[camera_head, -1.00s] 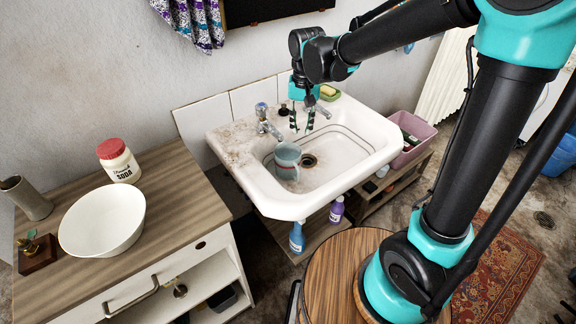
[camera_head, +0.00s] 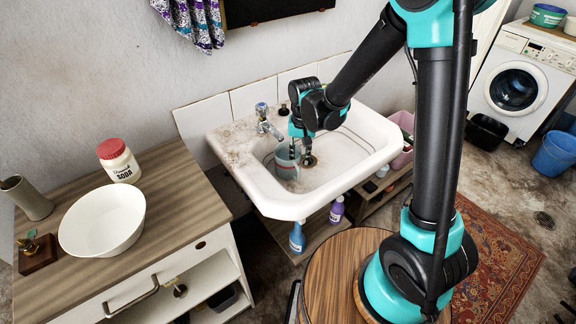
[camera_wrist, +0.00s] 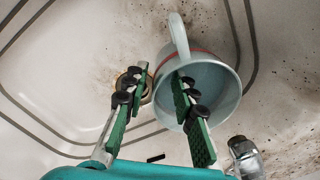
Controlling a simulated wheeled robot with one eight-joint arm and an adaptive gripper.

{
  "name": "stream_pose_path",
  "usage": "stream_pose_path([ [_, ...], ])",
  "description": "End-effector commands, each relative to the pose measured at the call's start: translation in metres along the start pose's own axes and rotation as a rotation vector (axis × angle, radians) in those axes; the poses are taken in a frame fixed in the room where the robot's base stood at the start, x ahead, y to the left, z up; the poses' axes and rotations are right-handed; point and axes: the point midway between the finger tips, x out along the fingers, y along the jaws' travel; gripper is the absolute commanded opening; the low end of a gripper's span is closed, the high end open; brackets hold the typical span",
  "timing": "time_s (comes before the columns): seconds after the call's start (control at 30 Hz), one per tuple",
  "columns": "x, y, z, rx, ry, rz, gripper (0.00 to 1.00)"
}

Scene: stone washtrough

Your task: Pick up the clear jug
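The clear jug (camera_head: 284,164), pale blue and see-through, stands in the white sink basin beside the drain. In the wrist view the jug (camera_wrist: 228,98) shows its open mouth, with its handle at the top of the picture. My gripper (camera_head: 300,155) is over the jug's drain side, pointing down. In the wrist view my gripper (camera_wrist: 159,74) is open and empty. One finger overlaps the jug's mouth and the other is outside, over the drain, with the jug's near wall between them. Whether the finger is below the rim or touches it, I cannot tell.
The stone sink (camera_head: 275,205) has a raised rim around the basin. A tap (camera_head: 264,118) stands at its back edge, near the jug, and its metal head (camera_wrist: 243,152) shows in the wrist view. A wooden counter (camera_head: 185,205) with a white bowl (camera_head: 103,220) is at left.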

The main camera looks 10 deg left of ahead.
Motion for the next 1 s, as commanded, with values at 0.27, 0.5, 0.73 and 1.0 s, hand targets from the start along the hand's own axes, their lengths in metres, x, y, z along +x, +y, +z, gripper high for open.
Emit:
stream_pose_path([
  [0.27, 0.034, 0.002, -0.001, 0.000, 0.000, 0.000, 0.27],
  [0.5, 0.039, 0.002, -0.001, 0.000, 0.000, 0.000, 0.27],
  [0.73, 0.039, 0.002, -0.001, 0.000, 0.000, 0.000, 0.10],
  [1.0, 0.039, 0.002, -0.001, 0.000, 0.000, 0.000, 0.00],
])
